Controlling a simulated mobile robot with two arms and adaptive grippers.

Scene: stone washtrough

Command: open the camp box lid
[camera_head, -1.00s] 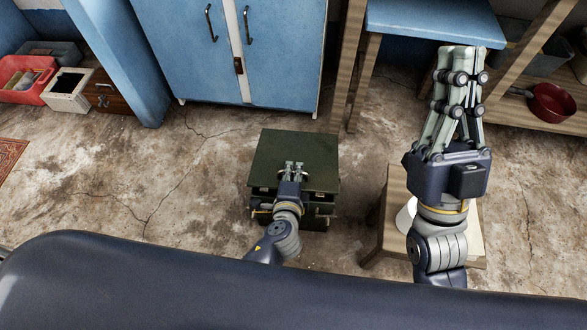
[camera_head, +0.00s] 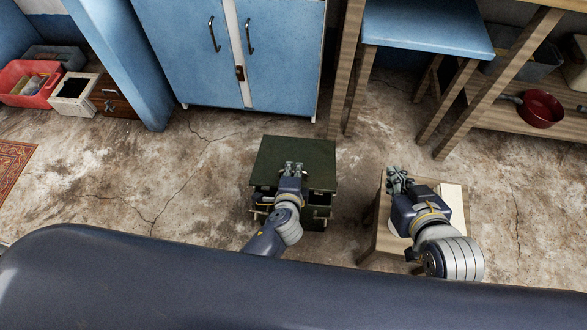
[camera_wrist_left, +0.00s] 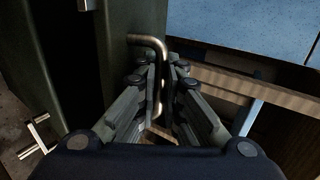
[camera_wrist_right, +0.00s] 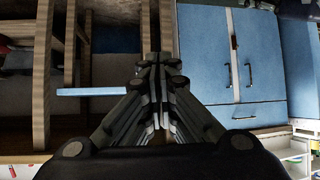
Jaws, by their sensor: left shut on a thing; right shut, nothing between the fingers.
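The dark green camp box (camera_head: 290,152) stands on the floor in front of the blue cabinet. A dark gap shows under its lid along the near side, so the lid stands a little raised. My left gripper (camera_head: 292,166) is at the lid's near edge. In the left wrist view the fingers (camera_wrist_left: 160,90) are shut on a bent metal handle (camera_wrist_left: 148,40) on the green lid. My right gripper (camera_head: 394,172) is over the small wooden stool, right of the box. Its fingers (camera_wrist_right: 157,70) are together and empty in the right wrist view.
The wooden stool (camera_head: 382,240) carries pale items, partly hidden by my right arm. A blue-topped table (camera_head: 425,35) and a shelf with a red pot (camera_head: 541,108) stand at the right. The blue cabinet (camera_head: 185,50) is behind the box. Floor left of the box is clear.

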